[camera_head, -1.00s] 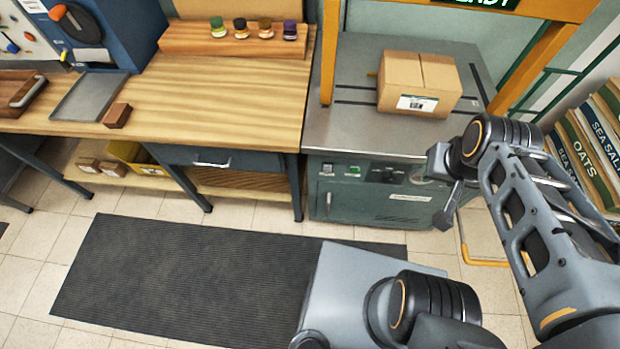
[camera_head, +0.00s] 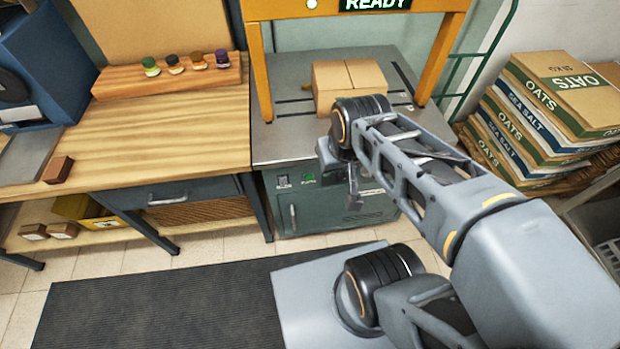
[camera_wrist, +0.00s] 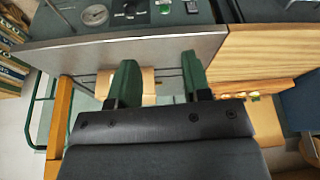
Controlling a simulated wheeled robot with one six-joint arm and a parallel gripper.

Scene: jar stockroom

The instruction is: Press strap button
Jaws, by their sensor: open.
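The strapping machine's green front cabinet (camera_head: 290,215) stands under a steel top. A small green button (camera_head: 308,178) sits on its panel beside a pale square control (camera_head: 282,181); labels are too small to read. In the wrist view, the open green fingers (camera_wrist: 158,70) are empty. The panel shows upside down at the top edge there, with a green button (camera_wrist: 165,7). My arm hides the panel's right part in the head view.
A cardboard box (camera_head: 330,80) sits on the steel top under the orange arch (camera_head: 258,70), whose display reads READY. A wooden bench (camera_head: 170,130) with several small jars stands left. Stacked sacks (camera_head: 540,110) are right. A dark mat (camera_head: 160,310) covers the floor.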

